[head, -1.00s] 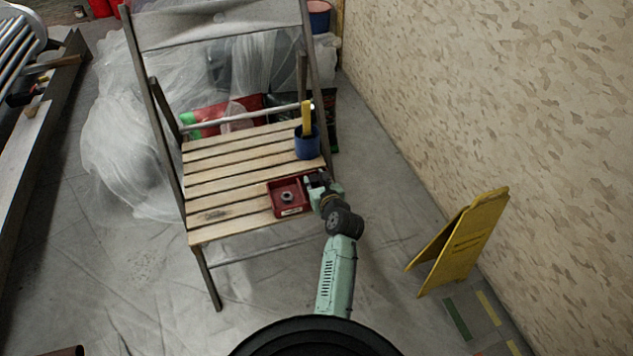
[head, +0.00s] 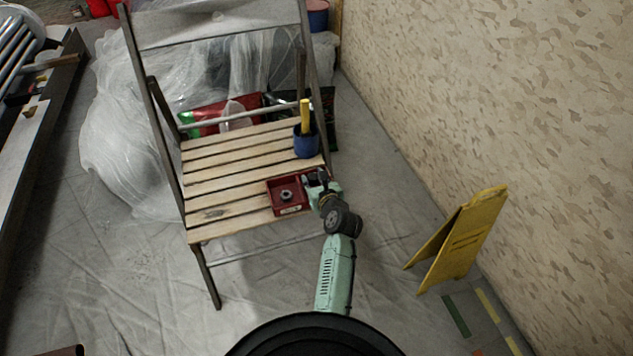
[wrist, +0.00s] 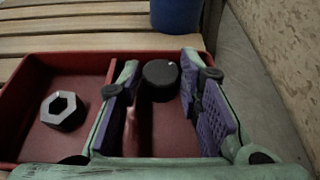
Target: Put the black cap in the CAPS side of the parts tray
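The red parts tray (head: 273,200) sits at the front right of the slatted chair seat. In the wrist view the tray (wrist: 45,62) has a divider, partly hidden by my left finger. A grey hex nut (wrist: 62,108) lies in the left compartment. The black cap (wrist: 161,80) is in the right compartment near the far wall, between my fingertips. My gripper (wrist: 160,85) is open, with purple pads on either side of the cap and gaps visible beside it. In the head view my gripper (head: 316,182) is over the tray's right side; the cap cannot be made out there.
A blue cup (head: 306,147) with a yellow-handled thing in it stands behind the tray on the chair (head: 235,182). A yellow floor sign (head: 462,240) stands at the right by the wall. Plastic sheeting (head: 125,150) is heaped behind the chair. The seat's left part is clear.

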